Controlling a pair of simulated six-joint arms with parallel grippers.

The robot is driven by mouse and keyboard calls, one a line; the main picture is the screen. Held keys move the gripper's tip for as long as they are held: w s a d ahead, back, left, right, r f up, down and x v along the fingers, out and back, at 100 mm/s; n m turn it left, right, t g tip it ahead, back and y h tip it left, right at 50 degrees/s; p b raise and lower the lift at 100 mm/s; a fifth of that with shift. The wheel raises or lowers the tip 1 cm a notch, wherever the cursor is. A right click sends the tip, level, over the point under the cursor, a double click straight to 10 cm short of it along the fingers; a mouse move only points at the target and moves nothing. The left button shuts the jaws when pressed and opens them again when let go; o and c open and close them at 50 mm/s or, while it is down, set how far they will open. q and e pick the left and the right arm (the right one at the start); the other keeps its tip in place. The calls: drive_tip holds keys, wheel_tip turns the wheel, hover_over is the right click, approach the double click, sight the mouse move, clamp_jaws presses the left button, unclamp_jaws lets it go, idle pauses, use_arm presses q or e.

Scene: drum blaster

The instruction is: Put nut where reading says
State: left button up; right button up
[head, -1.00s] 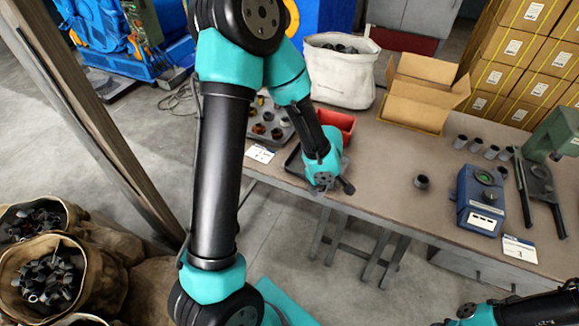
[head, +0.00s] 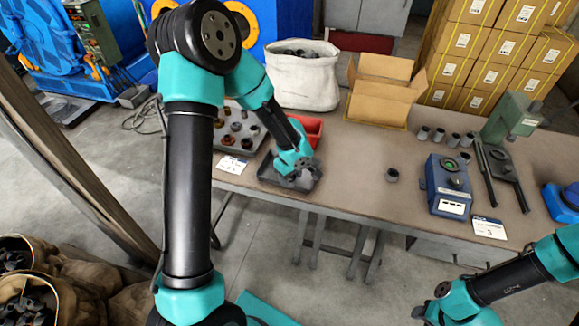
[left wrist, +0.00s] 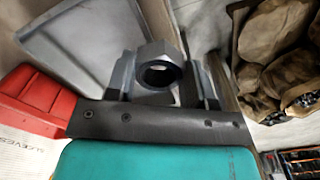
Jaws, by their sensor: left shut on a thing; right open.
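A grey hex nut (left wrist: 148,52) with a dark round hole is between the fingers of my left gripper (left wrist: 160,82) in the left wrist view. My right gripper (head: 437,308) is open and empty, low in front of the table.
A dark ring-like part (head: 392,174), several sleeves, a green press (head: 510,118), an open carton (head: 380,103) and a white sack (head: 303,80) are also on the table. Mid-table is mostly clear.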

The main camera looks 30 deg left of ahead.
use_arm(q)
drive_tip(key=w+a, duration=0.1)
drive_tip(key=w, duration=0.1)
drive_tip(key=w+a, duration=0.1)
drive_tip(key=w, duration=0.1)
drive_tip(key=w+a, duration=0.2)
drive_tip(key=shift+w+f, duration=0.35)
drive_tip(key=shift+w, duration=0.05)
drive_tip(key=shift+a, duration=0.1)
drive_tip(key=shift+w+a, duration=0.15)
drive_tip(key=shift+w, duration=0.15)
drive_tip(key=shift+f, duration=1.8)
drive_tip(key=shift+f, duration=0.3)
drive_tip(key=o, duration=1.1)
drive_tip(key=shift+o, duration=0.2)
